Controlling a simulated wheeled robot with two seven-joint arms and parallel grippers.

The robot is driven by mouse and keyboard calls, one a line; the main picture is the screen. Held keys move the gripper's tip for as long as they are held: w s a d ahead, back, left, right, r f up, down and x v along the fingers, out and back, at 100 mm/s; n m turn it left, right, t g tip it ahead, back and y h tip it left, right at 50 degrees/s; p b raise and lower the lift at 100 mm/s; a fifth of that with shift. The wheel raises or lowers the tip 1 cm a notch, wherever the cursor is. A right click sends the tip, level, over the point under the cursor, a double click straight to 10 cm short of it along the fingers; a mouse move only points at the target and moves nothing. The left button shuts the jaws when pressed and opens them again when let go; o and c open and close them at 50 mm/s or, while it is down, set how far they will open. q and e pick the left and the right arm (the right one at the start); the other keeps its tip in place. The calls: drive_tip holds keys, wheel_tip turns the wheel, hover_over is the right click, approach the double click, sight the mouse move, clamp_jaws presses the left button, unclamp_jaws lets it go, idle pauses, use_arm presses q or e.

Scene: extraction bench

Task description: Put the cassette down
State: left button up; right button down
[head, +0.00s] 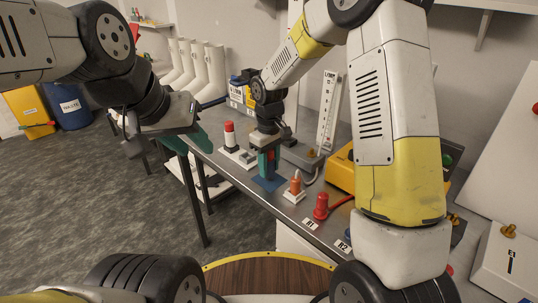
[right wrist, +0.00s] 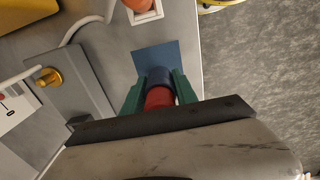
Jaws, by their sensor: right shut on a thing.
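The cassette (right wrist: 158,97) is a small cylinder with a red part and a dark blue part. My right gripper (head: 267,163) is shut on it, with a green finger on each side. It is right over the blue square mat (head: 262,185) on the bench. The mat (right wrist: 153,57) also shows in the right wrist view, just beyond the fingertips. I cannot tell whether the cassette touches the mat. My left gripper (head: 191,136) hangs off the bench's left edge, its green fingers seen side-on, with nothing seen in it.
An orange plug in a white socket (head: 294,190) stands close to the mat. A red knob (head: 321,206) is nearer on the metal bench (head: 245,178). A red-topped beacon (head: 229,135) and a grey box with a brass knob (right wrist: 68,93) are nearby.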

drive_tip(key=shift+f, duration=0.1)
drive_tip(key=c, duration=1)
unclamp_jaws()
drive_tip(key=shift+o, duration=0.2)
wheel_tip(320, 180, up, 12)
drive_tip(key=s+d+r+m+t+y, duration=0.1)
drive_tip(key=s+d+r+m+t, duration=0.2)
drive_tip(key=s+d, duration=0.4)
drive_tip(key=s+d+r+m+t+y, duration=0.1)
drive_tip(key=s+d+r+m+t, duration=0.2)
drive_tip(key=s, duration=1.1)
drive_tip(key=d+r+m, duration=0.2)
drive_tip(key=d+r, duration=0.1)
drive_tip(key=d, duration=0.1)
drive_tip(key=shift+s+r, duration=0.2)
drive_tip(key=shift+r, duration=0.1)
